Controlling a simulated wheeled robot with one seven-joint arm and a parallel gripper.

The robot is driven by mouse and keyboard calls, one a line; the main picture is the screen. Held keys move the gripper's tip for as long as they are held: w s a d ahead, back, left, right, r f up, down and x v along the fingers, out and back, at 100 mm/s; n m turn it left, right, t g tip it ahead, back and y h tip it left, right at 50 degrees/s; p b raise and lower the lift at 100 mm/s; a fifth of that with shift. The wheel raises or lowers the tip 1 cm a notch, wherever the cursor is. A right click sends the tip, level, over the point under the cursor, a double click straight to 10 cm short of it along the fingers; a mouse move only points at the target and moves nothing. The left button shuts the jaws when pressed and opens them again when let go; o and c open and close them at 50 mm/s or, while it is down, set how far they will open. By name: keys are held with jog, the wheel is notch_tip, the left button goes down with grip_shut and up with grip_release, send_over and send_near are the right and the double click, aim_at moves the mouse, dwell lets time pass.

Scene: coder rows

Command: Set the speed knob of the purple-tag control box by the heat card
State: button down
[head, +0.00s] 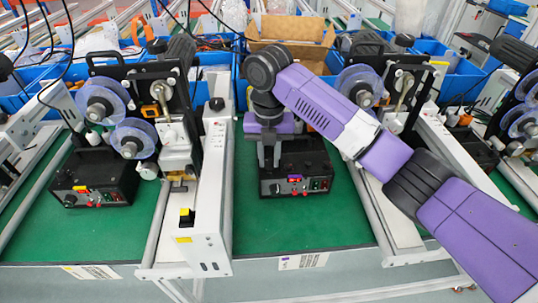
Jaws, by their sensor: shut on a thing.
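The purple-tag control box (318,172) is black and stands on the green mat below my arm. Its purple tag (295,179) is on the front panel, with small red and green parts beside it. My gripper (268,165) points down at the box's left side, its fingers over the box. It is shut on what seems to be the speed knob; the fingers hide the grip itself. A dark round part shows low on the panel's left. A white card (308,262) with a purple mark is on the table's front edge; its print is too small to read.
A white rail (208,205) stands left of my gripper. Blue bins and an open cardboard box (292,32) are behind. Green mat is clear in front.

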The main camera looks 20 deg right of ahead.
jog(key=m+p, duration=0.1)
jog(key=m, duration=0.1)
jog(key=m+p, duration=0.4)
jog(key=shift+r, duration=0.3)
jog(key=m+p, duration=0.5)
jog(key=m, duration=0.1)
jog(key=m+p, duration=0.3)
jog(key=m, duration=0.2)
jog(key=shift+f+m, duration=0.1)
jog(key=shift+m, duration=0.2)
jog(key=m, duration=0.5)
jog(key=shift+f, duration=0.1)
jog(key=shift+m, duration=0.3)
jog(key=c, duration=1.5)
grip_release()
